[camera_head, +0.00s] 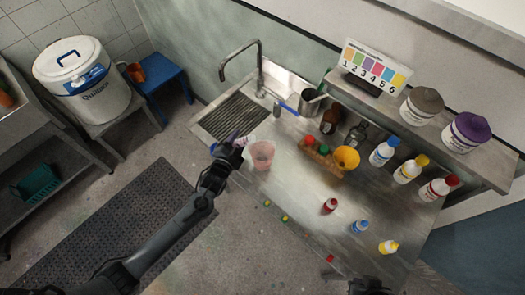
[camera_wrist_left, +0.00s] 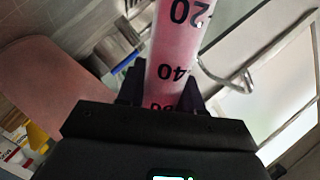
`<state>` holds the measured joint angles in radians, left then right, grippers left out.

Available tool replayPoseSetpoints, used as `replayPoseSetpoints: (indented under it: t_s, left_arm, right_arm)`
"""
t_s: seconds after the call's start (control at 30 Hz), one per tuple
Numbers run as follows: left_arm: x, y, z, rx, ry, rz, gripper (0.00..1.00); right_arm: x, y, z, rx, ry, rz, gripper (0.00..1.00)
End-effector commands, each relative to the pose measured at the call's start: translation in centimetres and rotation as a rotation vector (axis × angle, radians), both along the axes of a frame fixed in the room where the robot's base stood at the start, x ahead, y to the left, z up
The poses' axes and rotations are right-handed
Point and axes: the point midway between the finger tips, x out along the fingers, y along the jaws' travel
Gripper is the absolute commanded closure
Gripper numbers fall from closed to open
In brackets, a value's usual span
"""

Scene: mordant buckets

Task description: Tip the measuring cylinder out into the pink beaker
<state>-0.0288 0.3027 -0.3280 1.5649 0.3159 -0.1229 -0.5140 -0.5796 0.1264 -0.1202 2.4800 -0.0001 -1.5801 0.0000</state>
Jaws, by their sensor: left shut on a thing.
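My left gripper (camera_head: 236,146) is shut on the measuring cylinder (camera_wrist_left: 178,60), just left of the pink beaker (camera_head: 262,153). In the left wrist view the cylinder is clear with black numbers, looks pink inside, and sits between the two fingers (camera_wrist_left: 160,95). In the head view it is small and mostly hidden by the gripper, so its tilt is hard to judge. The beaker stands on the steel counter; a large pink shape at the left of the wrist view (camera_wrist_left: 45,85) appears to be it. My right gripper (camera_head: 370,287) shows only partly at the bottom edge.
The sink (camera_head: 240,118) and its tap (camera_head: 259,75) lie behind the left gripper. A wooden rack (camera_head: 318,158) with a yellow cup (camera_head: 346,158) stands right of the beaker. Several bottles stand farther right. The counter (camera_head: 285,195) in front of the rack is mostly clear.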

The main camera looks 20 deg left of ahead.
Motion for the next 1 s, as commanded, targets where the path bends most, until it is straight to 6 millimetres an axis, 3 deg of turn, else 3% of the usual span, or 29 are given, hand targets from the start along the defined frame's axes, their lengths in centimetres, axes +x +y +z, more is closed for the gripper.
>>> replayPoseSetpoints:
  t_s: [1.0]
  left_arm:
    - [-0.11,0.76,-0.91,0.161,0.026,0.001,1.0]
  right_arm:
    - [-0.01,0.1,-0.81,0.004,0.001,-0.003,1.0]
